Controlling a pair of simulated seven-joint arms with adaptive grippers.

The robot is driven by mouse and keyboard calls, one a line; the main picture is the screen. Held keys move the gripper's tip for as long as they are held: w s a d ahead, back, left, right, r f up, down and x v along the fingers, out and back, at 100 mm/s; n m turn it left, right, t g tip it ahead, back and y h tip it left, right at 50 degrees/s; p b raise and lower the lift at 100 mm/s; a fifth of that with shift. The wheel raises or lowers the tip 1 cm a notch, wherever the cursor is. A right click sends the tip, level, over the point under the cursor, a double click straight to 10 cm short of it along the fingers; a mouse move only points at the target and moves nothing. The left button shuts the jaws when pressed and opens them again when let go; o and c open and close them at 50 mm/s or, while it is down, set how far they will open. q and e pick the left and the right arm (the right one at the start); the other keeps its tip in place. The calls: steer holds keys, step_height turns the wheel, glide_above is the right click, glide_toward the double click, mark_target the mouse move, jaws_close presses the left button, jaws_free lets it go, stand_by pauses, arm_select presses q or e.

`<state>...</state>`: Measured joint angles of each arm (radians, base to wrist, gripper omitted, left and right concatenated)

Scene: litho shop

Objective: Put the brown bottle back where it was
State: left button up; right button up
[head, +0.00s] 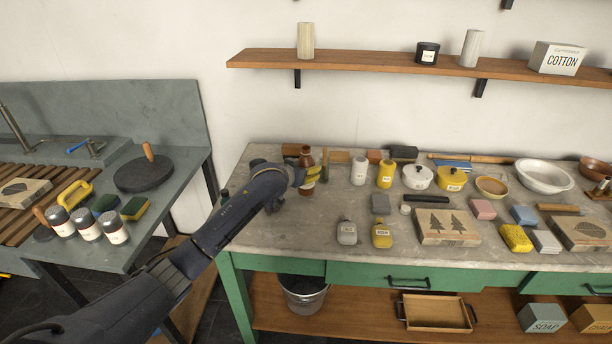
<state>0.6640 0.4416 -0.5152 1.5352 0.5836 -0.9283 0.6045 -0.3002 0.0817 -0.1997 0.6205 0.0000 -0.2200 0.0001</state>
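The brown bottle (306,157) stands upright at the back left of the stone-topped table (286,231). My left gripper (309,174) is around the bottle's middle and appears shut on it. The gripper hides part of the bottle. I cannot tell whether the bottle's base touches the tabletop. My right gripper is not in view.
Right of the bottle stand a white bottle (359,170), a yellow bottle (386,174) and lidded pots. A grey bottle (347,232) and another yellow bottle (381,234) stand nearer the front. The table's front left is clear. A wooden shelf (380,64) runs above.

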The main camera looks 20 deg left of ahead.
arm_select(q)
steer(key=shift+f, duration=1.15)
steer(key=shift+f, duration=0.1)
steer(key=o, duration=1.5)
steer(key=shift+c, duration=0.2)
steer(key=v, duration=1.2)
